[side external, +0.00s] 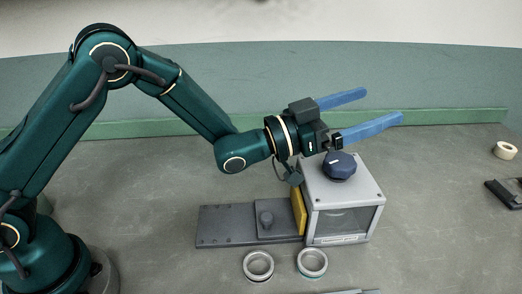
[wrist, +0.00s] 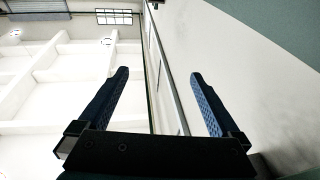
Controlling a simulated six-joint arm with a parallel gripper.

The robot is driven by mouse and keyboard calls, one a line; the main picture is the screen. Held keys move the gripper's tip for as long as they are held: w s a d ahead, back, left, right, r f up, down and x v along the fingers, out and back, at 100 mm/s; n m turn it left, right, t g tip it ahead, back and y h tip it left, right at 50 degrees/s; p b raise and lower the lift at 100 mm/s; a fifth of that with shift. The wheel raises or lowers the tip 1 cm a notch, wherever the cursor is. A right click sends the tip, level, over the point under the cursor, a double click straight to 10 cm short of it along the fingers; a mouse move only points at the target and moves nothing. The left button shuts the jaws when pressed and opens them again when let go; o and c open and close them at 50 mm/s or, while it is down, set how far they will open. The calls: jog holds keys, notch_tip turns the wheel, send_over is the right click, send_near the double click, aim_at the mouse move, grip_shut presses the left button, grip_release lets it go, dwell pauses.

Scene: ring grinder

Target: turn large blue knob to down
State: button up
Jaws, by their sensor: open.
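The large blue knob (side external: 340,167) is dark blue and sits on top of the grey box of the ring grinder (side external: 345,222) in the side view. A light mark shows on the left part of its top. My gripper (side external: 383,104) has two blue fingers, spread apart and empty. It is above and behind the knob in the picture, pointing right and slightly up, apart from the knob as far as I can tell. In the wrist view the open fingers (wrist: 160,75) have only wall and ceiling between them. The knob is not in the wrist view.
A dark base plate (side external: 225,226) with a small dark knob and a yellow pad extends left of the box. Two metal rings (side external: 258,265) (side external: 312,262) lie in front. A cream ring (side external: 505,150) and a dark part (side external: 506,192) lie at the right. The bench behind is clear.

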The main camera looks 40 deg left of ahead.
aim_at(327, 159)
jog(key=s+a+f+m+g, duration=0.1)
jog(key=s+a+f+g+h, duration=0.1)
jog(key=f+g, duration=0.1)
jog(key=s+a+f+m+g, duration=0.1)
jog(key=shift+f+m+g+h, duration=0.2)
jog(key=shift+m+g+h, duration=0.1)
jog(key=shift+h, duration=0.1)
jog(key=shift+g, duration=0.3)
jog(key=f, duration=0.5)
jog(key=shift+s+a+f, duration=0.1)
jog(key=shift+s+f, duration=0.1)
jog(key=shift+s, duration=0.05)
jog(key=shift+x, duration=2.6)
jog(key=shift+m, duration=0.3)
jog(key=c, duration=1.4)
